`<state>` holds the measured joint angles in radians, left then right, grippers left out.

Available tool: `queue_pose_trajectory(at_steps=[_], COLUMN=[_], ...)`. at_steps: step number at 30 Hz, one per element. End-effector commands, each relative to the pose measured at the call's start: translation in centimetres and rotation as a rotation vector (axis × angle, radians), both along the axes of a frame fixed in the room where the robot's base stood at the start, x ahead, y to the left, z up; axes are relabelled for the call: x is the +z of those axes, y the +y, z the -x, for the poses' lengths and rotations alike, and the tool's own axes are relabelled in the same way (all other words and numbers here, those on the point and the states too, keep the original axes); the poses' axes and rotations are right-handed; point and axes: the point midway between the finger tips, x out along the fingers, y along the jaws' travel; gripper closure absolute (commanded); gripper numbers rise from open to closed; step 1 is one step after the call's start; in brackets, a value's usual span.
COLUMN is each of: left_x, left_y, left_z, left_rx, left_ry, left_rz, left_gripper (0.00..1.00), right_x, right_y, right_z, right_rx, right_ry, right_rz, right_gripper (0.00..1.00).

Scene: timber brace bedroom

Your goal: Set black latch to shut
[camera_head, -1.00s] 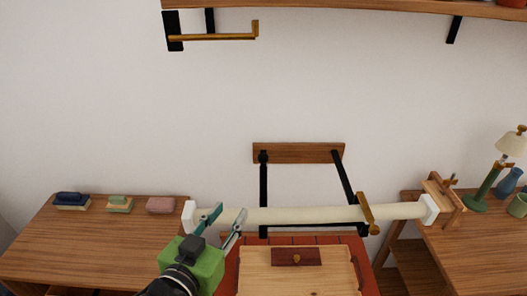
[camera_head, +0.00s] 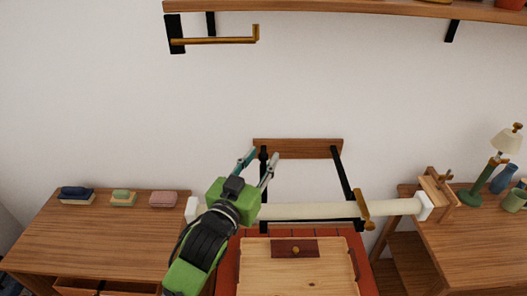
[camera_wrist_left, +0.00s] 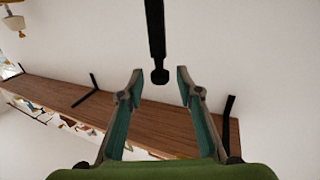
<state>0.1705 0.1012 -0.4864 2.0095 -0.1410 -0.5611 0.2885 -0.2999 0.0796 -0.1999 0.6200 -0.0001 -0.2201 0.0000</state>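Two black bars hang from a wooden wall board (camera_head: 298,148). The left black bar (camera_head: 263,213) has a knobbed upper end, and the right black bar (camera_head: 346,180) slants outward; I cannot tell for sure which part is the black latch. My left gripper (camera_head: 261,156) is open with its fingertips around the left bar's upper end in the head view. In the left wrist view, a black bar with a rounded end (camera_wrist_left: 156,42) points down between the open fingers of the left gripper (camera_wrist_left: 160,73), with gaps on both sides. My right gripper is not in view.
A cream roller (camera_head: 310,211) with white ends and a brass piece (camera_head: 363,209) runs across, partly behind my left arm. Desks stand left (camera_head: 100,230) and right (camera_head: 480,250). A wooden shelf (camera_head: 350,8) and brass hook (camera_head: 215,40) are above.

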Motion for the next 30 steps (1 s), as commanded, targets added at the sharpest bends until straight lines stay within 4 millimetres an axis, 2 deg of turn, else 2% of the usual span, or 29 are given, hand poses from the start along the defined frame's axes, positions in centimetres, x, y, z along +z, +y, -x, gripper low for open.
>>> queue_pose_trajectory(at_steps=[6, 15, 16, 19, 20, 30], left_x=[0.0, 0.0, 0.0, 0.0, 0.0, -0.3], left_y=[-0.6, -0.7, -0.7, -0.7, -0.7, -0.2], left_z=[-1.5, -1.6, -1.6, -1.6, -1.6, -1.5], left_rx=[0.000, 0.000, 0.000, 0.000, 0.000, 0.001], left_ry=[0.000, 0.000, 0.000, 0.000, 0.000, -0.022], left_rz=[0.000, 0.000, 0.000, 0.000, 0.000, -0.001], left_gripper=[0.67, 0.67, 0.70, 0.96, 1.00, 1.00], right_x=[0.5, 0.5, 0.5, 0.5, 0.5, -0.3], right_y=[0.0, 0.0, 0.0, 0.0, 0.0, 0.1], right_z=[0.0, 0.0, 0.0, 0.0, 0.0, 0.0], right_rx=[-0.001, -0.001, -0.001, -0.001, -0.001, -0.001], right_ry=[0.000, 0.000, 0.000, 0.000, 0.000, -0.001], right_rz=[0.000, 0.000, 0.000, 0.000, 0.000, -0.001], right_gripper=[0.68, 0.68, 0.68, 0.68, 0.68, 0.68])
